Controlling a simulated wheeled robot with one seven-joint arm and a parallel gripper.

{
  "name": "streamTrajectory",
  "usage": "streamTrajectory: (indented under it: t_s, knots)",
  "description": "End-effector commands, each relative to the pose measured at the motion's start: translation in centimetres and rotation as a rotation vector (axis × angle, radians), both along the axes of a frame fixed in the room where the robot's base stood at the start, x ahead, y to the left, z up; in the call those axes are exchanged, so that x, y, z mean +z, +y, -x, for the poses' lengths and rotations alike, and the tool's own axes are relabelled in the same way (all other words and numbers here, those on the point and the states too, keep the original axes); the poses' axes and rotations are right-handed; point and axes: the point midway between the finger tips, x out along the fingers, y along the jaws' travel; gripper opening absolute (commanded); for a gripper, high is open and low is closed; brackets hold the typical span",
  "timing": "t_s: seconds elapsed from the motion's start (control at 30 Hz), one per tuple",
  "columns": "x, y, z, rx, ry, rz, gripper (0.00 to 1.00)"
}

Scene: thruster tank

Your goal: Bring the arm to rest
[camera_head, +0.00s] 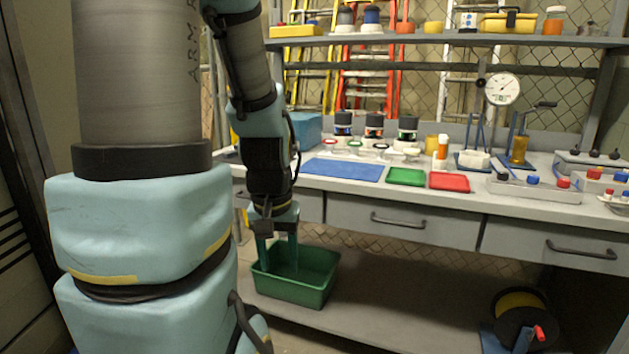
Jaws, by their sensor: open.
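My gripper (279,262) hangs at the end of my arm, pointing down, in front of the workbench's drawers at the left. Its two fingers are apart and I see nothing between them. In the picture the fingertips overlap the green bin (312,287) on the lower shelf. I cannot tell whether they are inside the bin or in front of it. My own large arm links fill the left of the view and hide what is behind them.
The workbench (480,205) carries a blue mat (342,169), a green tray (406,177), a red tray (449,182) and several bottles. Drawer handles (398,220) stick out in front. A cable reel (522,318) stands at lower right. The lower shelf's middle (410,290) is clear.

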Motion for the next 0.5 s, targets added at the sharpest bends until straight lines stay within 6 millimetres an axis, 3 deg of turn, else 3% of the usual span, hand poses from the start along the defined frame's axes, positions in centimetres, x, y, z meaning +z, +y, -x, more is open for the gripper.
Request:
streamTrajectory:
  t_s: [0.03, 0.2, 0.33, 0.5]
  knots:
    - [3.4, 0.0, 0.0, 0.000, 0.000, 0.000, 0.55]
    - [8.1, 0.0, 0.0, 0.000, 0.000, 0.000, 0.55]
    - [10.2, 0.0, 0.0, 0.000, 0.000, 0.000, 0.55]
    - [11.1, 0.0, 0.0, 0.000, 0.000, 0.000, 0.55]
